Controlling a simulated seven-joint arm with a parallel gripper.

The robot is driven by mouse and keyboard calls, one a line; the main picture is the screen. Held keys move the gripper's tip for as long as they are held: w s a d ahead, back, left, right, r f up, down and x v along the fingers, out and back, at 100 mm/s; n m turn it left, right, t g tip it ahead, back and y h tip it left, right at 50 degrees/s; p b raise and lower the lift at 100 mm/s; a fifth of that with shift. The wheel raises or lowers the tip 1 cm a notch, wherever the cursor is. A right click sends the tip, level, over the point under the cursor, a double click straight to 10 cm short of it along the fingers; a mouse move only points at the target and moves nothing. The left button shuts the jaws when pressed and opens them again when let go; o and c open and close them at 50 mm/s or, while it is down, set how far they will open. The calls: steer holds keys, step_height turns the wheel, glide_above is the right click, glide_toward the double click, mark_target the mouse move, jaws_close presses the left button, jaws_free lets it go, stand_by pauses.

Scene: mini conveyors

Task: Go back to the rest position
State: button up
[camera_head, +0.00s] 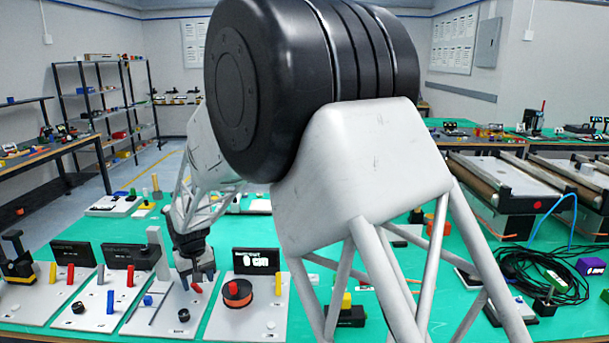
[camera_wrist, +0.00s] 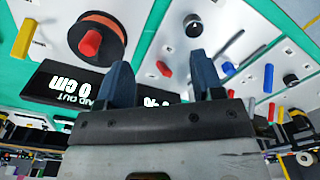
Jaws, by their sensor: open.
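My gripper (camera_head: 197,271) hangs low over the green table, above the row of white boards at the left of the head view. In the wrist view its two blue-grey fingers (camera_wrist: 163,90) stand apart with nothing between them. A white board with a red peg is right by the fingers in the head view. My arm's large black joint and white link fill the middle of the head view and hide much of the table behind them.
A board with an orange spool (camera_head: 238,292) and a "0 cm" display (camera_head: 256,261) stands right of my gripper. Mini conveyors (camera_head: 500,182) are at the right, with a coiled black cable (camera_head: 541,275) in front. Shelves (camera_head: 105,100) stand at the back left.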

steer(key=s+d+r+m, duration=0.1)
steer(key=s+d+r, duration=0.35)
steer(key=d, duration=0.55)
steer(key=s+d+r+m+t, duration=0.1)
steer(key=s+d+r, duration=0.2)
steer(key=d+r, duration=0.45)
steer(key=s+d+r+m, duration=0.1)
steer(key=s+d+r, duration=0.25)
steer(key=d, duration=0.85)
steer(key=s+d+m, duration=0.2)
steer(key=s+d, duration=0.7)
steer(key=s, duration=0.4)
steer(key=s+d+r+m+t, duration=0.1)
steer(key=s+d+m, duration=0.1)
steer(key=s+d, duration=0.8)
steer(key=s, duration=0.3)
steer(key=shift+d+r, duration=0.25)
